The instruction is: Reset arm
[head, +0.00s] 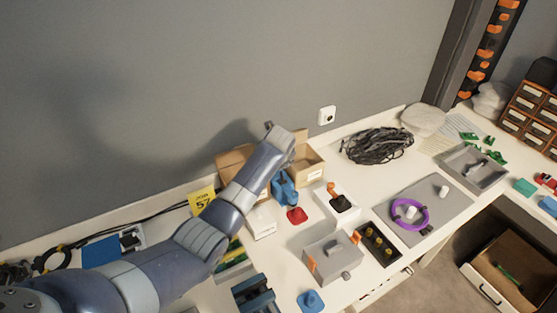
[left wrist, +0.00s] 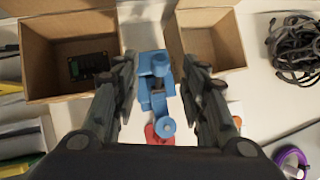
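My left arm comes in from the left in the head view and reaches over the bench to two open cartons by the wall. In the left wrist view my left gripper (left wrist: 162,95) is open, its fingers wide apart with nothing held. Below and between the fingers lies a blue part (left wrist: 152,82), apart from them as far as I can tell; it also shows in the head view (head: 285,190). The left carton (left wrist: 60,30) holds a dark green circuit board (left wrist: 88,67). The right carton (left wrist: 212,45) looks empty. My right gripper is not in view.
A red part (head: 297,215), a grey box (head: 330,257) and a dark tray (head: 378,245) stand in front of the cartons. A black cable coil (head: 377,146) and a purple ring (head: 410,214) lie to the right. The wall (head: 200,80) is close behind.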

